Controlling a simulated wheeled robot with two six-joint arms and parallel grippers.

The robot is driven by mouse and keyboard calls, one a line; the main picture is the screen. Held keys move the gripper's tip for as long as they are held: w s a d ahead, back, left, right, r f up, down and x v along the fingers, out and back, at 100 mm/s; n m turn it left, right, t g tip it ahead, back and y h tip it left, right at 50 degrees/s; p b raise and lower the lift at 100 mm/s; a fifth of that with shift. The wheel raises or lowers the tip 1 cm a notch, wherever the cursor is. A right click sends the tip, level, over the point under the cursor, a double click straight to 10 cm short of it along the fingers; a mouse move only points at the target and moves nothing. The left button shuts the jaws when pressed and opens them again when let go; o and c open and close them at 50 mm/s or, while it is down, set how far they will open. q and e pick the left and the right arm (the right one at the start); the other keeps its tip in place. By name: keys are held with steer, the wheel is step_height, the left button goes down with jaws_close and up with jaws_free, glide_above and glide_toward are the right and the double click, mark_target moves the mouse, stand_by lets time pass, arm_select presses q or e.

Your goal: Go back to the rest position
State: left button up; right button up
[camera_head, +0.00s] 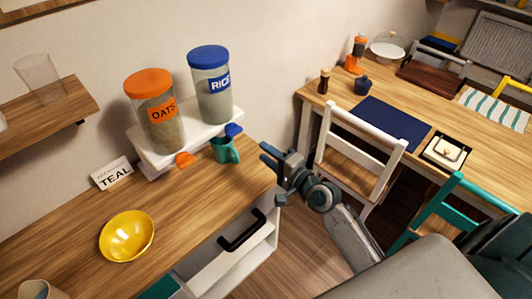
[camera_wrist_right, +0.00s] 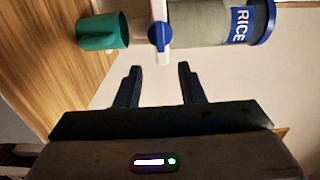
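My right gripper (camera_head: 267,155) is beyond the right end of the wooden counter (camera_head: 190,215), a little to the right of a teal cup (camera_head: 222,152). In the right wrist view its two fingers (camera_wrist_right: 158,82) are spread apart, with nothing between them. The teal cup (camera_wrist_right: 100,31) shows ahead at the upper left there, apart from the fingers. My left gripper is not in view.
A white shelf (camera_head: 158,160) holds the oats jar (camera_head: 160,125) and the rice jar (camera_head: 212,90). A yellow bowl (camera_head: 127,236) stands on the counter. An open drawer handle (camera_head: 242,230) and a white chair (camera_head: 360,140) are close to my right arm.

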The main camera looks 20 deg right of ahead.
steer(key=s+a+f+n+g+h, duration=0.1)
steer(key=s+a+f+n+g, duration=0.1)
steer(key=s+f+n+g, duration=0.3)
steer(key=s+a+f+n+g, duration=0.1)
steer(key=s+f+n+g, duration=0.1)
steer(key=s+f+n, duration=0.45)
steer(key=s+d+n+g+h, duration=0.2)
steer(key=s+d+g+h, duration=0.1)
steer(key=s, duration=0.6)
steer(key=s+d+n+g+h, duration=0.1)
steer(key=s+d+g+h, duration=0.2)
steer(key=s, duration=0.5)
steer(key=s+d+f+g+b, duration=0.1)
steer(key=d+f+g+b, duration=0.15)
steer(key=f, duration=3.35)
steer(key=s+d+f+b, duration=0.1)
steer(key=s+f+b, duration=0.2)
steer(key=s+f, duration=1.5)
steer(key=shift+d+f, duration=0.4)
steer(key=shift+f, duration=0.15)
